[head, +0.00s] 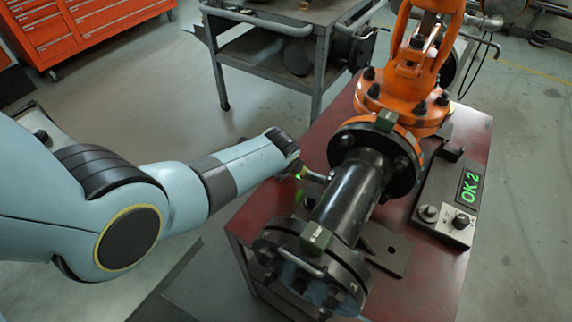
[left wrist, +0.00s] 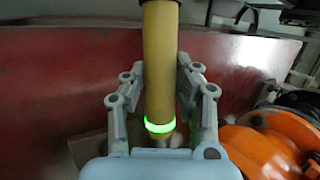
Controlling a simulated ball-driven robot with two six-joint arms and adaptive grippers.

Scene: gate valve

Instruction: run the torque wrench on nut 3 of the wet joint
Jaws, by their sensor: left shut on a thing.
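My left gripper (head: 292,158) is beside the black pipe spool (head: 350,190), left of the flange below the orange valve (head: 405,85). In the left wrist view the gripper (left wrist: 162,85) has its fingers on both sides of a yellow tool with a lit green ring, the torque wrench (left wrist: 158,60). A second flange joint (head: 310,262) is at the near end. My right gripper is out of view.
A grey trolley (head: 270,62) stands behind, and an orange tool cabinet (head: 90,35) is at upper left. The floor between is clear.

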